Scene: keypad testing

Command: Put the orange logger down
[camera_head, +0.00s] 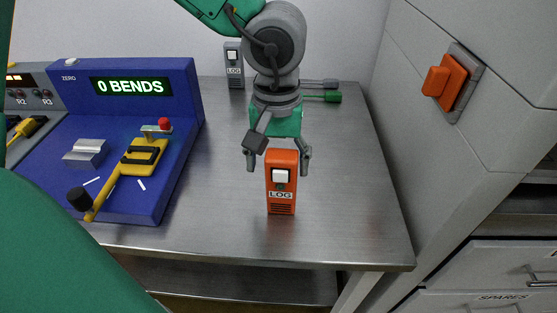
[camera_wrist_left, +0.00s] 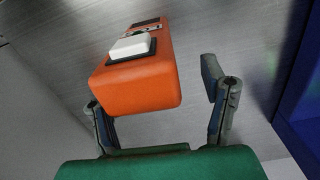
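The orange logger (camera_head: 282,194), a small upright box with a white button and a LOG label, stands on the metal table near its front edge. It also shows in the left wrist view (camera_wrist_left: 140,85), between the two fingers. My left gripper (camera_head: 279,163) is open around the top of the logger, one finger on each side. In the left wrist view (camera_wrist_left: 160,100) a clear gap shows between the logger and the right-hand finger; the other finger is close to the logger, and I cannot tell if it touches. My right gripper is not in view.
A blue bending machine (camera_head: 185,140) with a yellow lever and a "0 BENDS" display stands at the left. A grey logger (camera_head: 234,66) stands at the back. An orange switch (camera_head: 445,82) is on the right wall. The metal table (camera_head: 345,190) is clear right of the logger.

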